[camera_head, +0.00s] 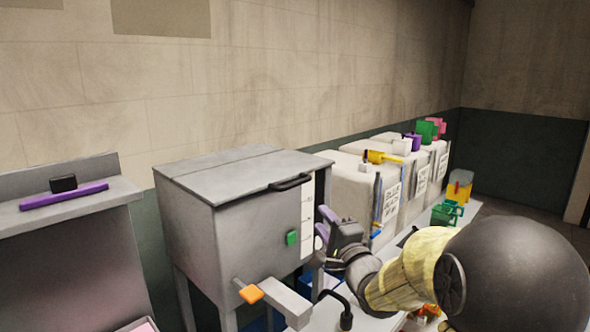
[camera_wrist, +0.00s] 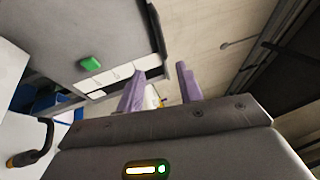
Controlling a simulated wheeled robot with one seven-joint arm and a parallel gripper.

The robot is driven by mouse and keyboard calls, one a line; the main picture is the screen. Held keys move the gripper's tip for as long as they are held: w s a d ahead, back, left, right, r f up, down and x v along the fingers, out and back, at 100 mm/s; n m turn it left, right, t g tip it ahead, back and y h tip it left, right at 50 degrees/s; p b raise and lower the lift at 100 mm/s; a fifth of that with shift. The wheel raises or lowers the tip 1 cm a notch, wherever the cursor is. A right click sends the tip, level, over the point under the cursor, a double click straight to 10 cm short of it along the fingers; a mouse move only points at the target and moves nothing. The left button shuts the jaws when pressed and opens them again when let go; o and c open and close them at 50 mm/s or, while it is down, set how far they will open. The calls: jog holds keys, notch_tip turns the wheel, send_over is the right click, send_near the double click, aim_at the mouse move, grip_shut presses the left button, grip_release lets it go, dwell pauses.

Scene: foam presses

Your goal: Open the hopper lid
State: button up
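The grey metal hopper (camera_head: 245,225) stands on legs left of centre in the head view. Its flat lid (camera_head: 235,175) lies closed on top, with a black bar handle (camera_head: 291,183) at the front edge. My gripper (camera_head: 322,228) is to the right of the hopper, lower than the lid handle and apart from it. Its two purple fingers are spread, with nothing between them. In the wrist view the open gripper (camera_wrist: 160,85) points past the hopper's side (camera_wrist: 85,30); the dark handle (camera_wrist: 156,28) shows above and left of the fingers.
Pale bins (camera_head: 355,190) line the wall behind my arm. A grey bench with a purple bar (camera_head: 64,196) stands left.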

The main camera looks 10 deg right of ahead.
aim_at(295, 184)
jog(key=shift+r, duration=0.1)
jog(key=p+x, duration=0.6)
jog(key=x, duration=1.1)
jog(key=shift+w+a+r+p, duration=0.1)
jog(key=shift+w+r+p, duration=0.05)
jog(key=shift+p, duration=0.15)
grip_shut()
